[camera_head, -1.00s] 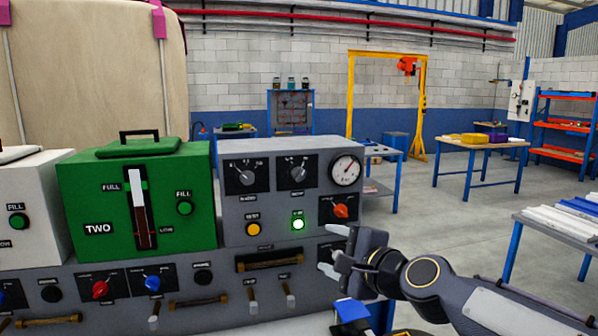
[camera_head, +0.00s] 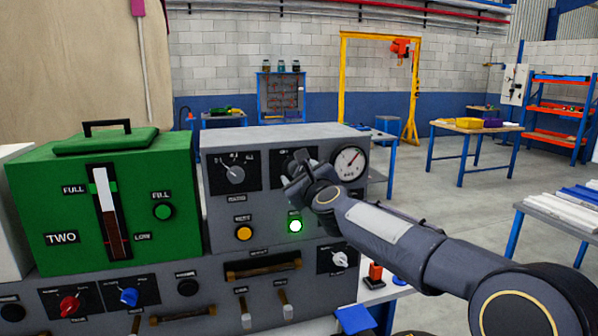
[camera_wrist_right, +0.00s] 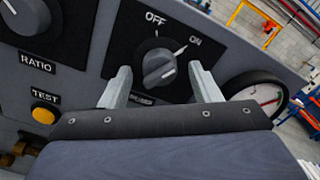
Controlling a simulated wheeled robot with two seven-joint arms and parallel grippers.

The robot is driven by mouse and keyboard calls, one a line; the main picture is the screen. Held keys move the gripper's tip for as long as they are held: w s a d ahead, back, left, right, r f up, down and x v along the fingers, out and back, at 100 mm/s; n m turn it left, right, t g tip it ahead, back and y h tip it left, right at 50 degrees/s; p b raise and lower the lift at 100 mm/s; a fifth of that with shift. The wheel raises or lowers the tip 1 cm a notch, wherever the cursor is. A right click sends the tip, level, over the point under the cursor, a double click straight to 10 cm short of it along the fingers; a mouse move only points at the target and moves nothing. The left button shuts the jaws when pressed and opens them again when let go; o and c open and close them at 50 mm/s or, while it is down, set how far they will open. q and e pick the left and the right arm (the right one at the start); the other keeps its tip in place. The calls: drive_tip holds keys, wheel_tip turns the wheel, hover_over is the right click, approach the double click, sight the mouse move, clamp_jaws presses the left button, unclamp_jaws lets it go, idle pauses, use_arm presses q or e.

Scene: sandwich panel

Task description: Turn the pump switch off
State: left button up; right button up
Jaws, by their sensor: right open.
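The pump switch (camera_wrist_right: 158,67) is a grey rotary knob on a black plate marked OFF at top left and ON at top right. Its pointer line is toward ON. The label under it is mostly hidden by my gripper. My right gripper (camera_wrist_right: 158,76) is open, with one finger to each side of the knob in the wrist view; I cannot tell if they touch it. In the head view the right gripper (camera_head: 292,170) is in front of the upper right of the grey panel (camera_head: 330,140) and hides the knob. My left gripper is not in view.
A pressure gauge (camera_head: 349,163) is just right of the gripper. The ratio knob (camera_head: 233,174) is to its left. A yellow test button (camera_head: 244,233) and a lit green light (camera_head: 296,226) are below. A green tank (camera_head: 70,180) stands at left.

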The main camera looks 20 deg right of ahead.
drive_tip(key=shift+w, duration=0.35)
drive_tip(key=c, duration=1)
drive_tip(key=shift+n, duration=0.3)
drive_tip(key=n+p, duration=0.1)
drive_tip(key=n, duration=0.5)
drive_tip(key=shift+r, duration=0.1)
drive_tip(key=n+p, duration=0.1)
drive_tip(key=n, duration=0.4)
drive_tip(key=shift+p, duration=0.35)
drive_tip(key=shift+n, duration=0.3)
